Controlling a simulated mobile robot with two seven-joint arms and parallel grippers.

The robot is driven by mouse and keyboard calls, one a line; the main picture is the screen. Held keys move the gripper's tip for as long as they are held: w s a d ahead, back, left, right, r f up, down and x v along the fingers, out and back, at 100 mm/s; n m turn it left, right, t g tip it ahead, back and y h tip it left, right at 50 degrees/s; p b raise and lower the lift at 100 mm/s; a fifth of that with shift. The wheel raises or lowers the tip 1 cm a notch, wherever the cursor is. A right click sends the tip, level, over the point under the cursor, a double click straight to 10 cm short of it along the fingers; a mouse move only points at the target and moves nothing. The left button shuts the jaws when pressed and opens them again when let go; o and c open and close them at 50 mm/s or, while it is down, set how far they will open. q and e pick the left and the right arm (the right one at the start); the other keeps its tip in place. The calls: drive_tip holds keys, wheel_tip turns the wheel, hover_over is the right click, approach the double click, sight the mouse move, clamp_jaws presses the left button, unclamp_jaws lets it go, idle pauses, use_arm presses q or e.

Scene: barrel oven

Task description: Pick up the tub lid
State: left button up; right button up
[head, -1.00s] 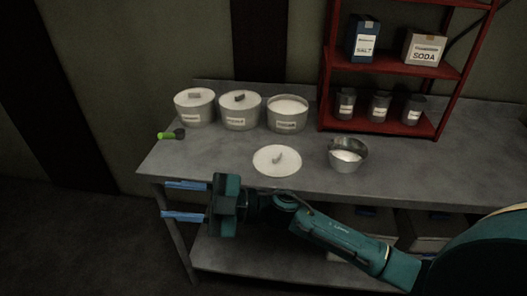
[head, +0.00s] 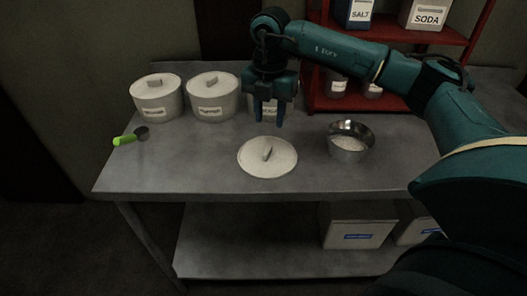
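The tub lid (head: 267,163) is a round white disc with a small grey upright handle. It lies flat on the grey metal table (head: 205,170), near the front edge. My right gripper (head: 268,122) points down above and slightly behind the lid, apart from it. Its two blue fingers are spread with nothing between them. The third tub (head: 256,106), the one without a lid in the earlier view, is mostly hidden behind the gripper. My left gripper is not in view.
Two lidded tubs (head: 156,100) (head: 211,98) stand at the back left, with a green-handled scoop (head: 128,138) in front. A metal bowl (head: 350,142) with white powder stands right of the lid. A red shelf (head: 312,82) holds boxes and tins. Crates (head: 357,226) sit below.

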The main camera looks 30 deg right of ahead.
hover_over(267, 150)
drive_tip(key=f, duration=0.4)
drive_tip(key=shift+s+d+f, duration=0.15)
drive_tip(key=shift+d, duration=0.05)
drive_tip(key=shift+a+f+p, duration=0.1)
drive_tip(key=shift+f+p, duration=0.3)
drive_tip(key=shift+f, duration=2.5)
drive_tip(key=shift+c, duration=0.5)
clamp_jaws()
